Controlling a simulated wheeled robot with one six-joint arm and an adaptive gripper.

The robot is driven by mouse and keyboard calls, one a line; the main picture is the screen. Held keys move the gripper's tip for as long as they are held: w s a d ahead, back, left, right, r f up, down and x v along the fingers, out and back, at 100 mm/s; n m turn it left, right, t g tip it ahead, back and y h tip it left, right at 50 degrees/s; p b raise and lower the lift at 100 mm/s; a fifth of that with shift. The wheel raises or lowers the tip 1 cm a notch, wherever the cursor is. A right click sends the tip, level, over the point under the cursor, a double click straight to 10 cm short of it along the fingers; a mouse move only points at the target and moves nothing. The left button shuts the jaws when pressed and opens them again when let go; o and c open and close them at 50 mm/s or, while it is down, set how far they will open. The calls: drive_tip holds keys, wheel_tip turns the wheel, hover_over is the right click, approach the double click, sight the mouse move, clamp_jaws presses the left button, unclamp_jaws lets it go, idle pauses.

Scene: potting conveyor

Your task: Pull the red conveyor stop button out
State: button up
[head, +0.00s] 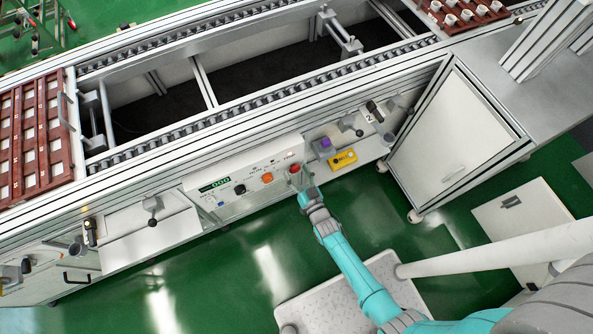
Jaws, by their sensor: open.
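The red conveyor stop button (294,169) sits at the right end of the white control panel (256,167) on the conveyor's front side. My gripper (301,184) is right at the button, just below it in the picture, at the end of my teal arm. It is open. The fingers are small in this view, and I cannot tell whether they touch the button or stand around it. I also cannot tell how far out the button is.
An orange button (267,178), a black knob (240,189) and a green display (214,185) share the panel. A yellow part (343,158) and a purple block (325,144) lie on the ledge to the right. A white cabinet (455,130) stands farther right.

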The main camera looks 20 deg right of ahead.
drive_tip(key=shift+w, duration=0.3)
clamp_jaws()
drive_tip(key=shift+s, duration=0.85)
unclamp_jaws()
drive_tip(key=s, duration=1.2)
